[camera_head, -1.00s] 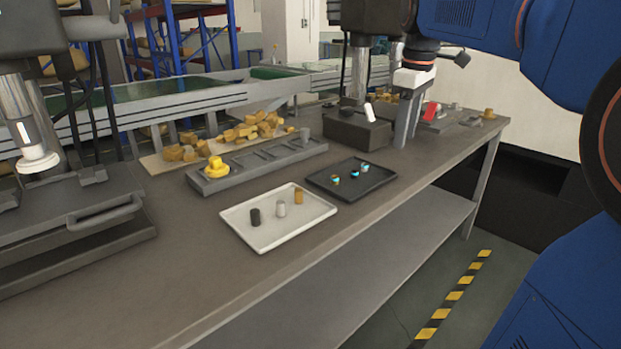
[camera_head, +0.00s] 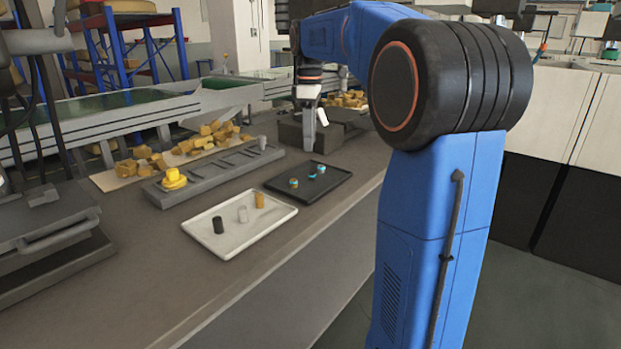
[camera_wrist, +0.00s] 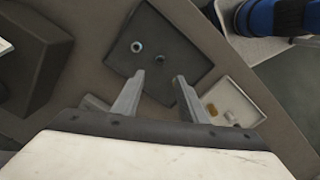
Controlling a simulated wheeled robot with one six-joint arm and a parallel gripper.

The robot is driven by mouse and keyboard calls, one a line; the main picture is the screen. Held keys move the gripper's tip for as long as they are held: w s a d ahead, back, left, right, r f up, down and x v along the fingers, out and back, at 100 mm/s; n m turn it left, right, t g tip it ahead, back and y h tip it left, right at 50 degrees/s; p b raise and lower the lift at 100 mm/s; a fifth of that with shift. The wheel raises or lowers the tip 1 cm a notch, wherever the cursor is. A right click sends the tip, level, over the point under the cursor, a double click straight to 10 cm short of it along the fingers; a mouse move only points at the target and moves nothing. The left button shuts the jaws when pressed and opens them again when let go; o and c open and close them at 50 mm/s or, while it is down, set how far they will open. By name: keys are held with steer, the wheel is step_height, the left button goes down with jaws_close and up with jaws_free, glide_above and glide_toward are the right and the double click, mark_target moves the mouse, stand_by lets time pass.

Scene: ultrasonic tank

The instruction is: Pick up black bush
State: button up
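The black bush (camera_head: 218,225) stands upright in the white tray (camera_head: 270,228), at its left end. A whitish bush (camera_head: 242,214) and a tan bush (camera_head: 259,200) stand in a row beside it. There the white tray (camera_wrist: 252,113) shows partly at the right with the tan bush (camera_wrist: 212,109) and whitish bush (camera_wrist: 231,118). I cannot see the black bush there.
The black tray (camera_head: 285,194) with small blue-banded rings lies between my gripper and the white tray. Behind are a grey slotted rack (camera_head: 215,172) with a yellow part (camera_head: 173,179), and loose yellow pieces (camera_head: 205,140). A dark box (camera_head: 291,133) stands near my gripper. Bare table lies in front.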

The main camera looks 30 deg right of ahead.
mark_target(311, 174)
steer(key=f, duration=1)
steer(key=shift+s+d, duration=0.15)
steer(key=shift+d, duration=0.05)
steer(key=shift+c, duration=0.3)
jaws_close()
